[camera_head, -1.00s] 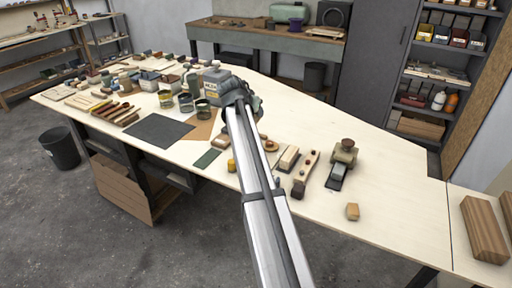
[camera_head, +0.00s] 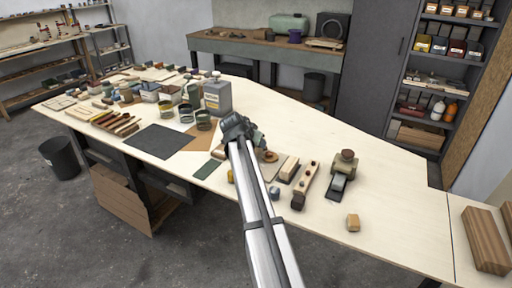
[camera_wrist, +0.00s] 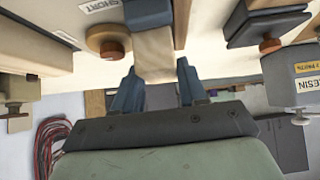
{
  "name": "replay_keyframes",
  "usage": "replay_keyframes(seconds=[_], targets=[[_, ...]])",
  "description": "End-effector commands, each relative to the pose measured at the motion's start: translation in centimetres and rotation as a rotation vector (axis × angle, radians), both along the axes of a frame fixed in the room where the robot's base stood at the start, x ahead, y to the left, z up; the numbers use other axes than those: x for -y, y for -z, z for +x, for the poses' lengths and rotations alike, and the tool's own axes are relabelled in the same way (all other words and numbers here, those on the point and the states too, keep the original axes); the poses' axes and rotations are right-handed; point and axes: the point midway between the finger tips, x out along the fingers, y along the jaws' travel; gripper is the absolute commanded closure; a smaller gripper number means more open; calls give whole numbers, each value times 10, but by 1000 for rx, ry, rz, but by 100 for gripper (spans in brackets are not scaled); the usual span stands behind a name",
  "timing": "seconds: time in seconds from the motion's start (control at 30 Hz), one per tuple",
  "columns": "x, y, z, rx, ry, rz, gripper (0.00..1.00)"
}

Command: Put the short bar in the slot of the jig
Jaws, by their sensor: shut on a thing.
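My gripper (camera_head: 242,130) is above the middle of the plywood bench. In the wrist view its two blue-grey fingers (camera_wrist: 156,68) are closed on a pale wooden piece, the short bar (camera_wrist: 153,52). The bar's far end lies close to a dark blue block and a brown round knob. A pale board carries a label reading "SHORT" (camera_wrist: 98,5) beside that knob; it looks like part of the jig, but I see only a piece of it. The slot is not clearly visible, and I cannot tell whether the bar touches anything. In the head view my arm hides the bar.
A grey resin can (camera_head: 217,97) stands behind my gripper, with open tins (camera_head: 203,120) to its left. The bench's right side is largely clear.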

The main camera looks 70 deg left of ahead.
Motion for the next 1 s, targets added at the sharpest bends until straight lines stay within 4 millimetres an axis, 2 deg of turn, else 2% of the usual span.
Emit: replay_keyframes(seconds=[0.17,0.57,0.6,0.7,1.0], targets=[[0,20,0,1,0,-1,93],[0,24,0,1,-1,0,93],[0,23,0,1,-1,0,55],[0,23,0,1,-1,0,48],[0,20,0,1,0,1,48]])
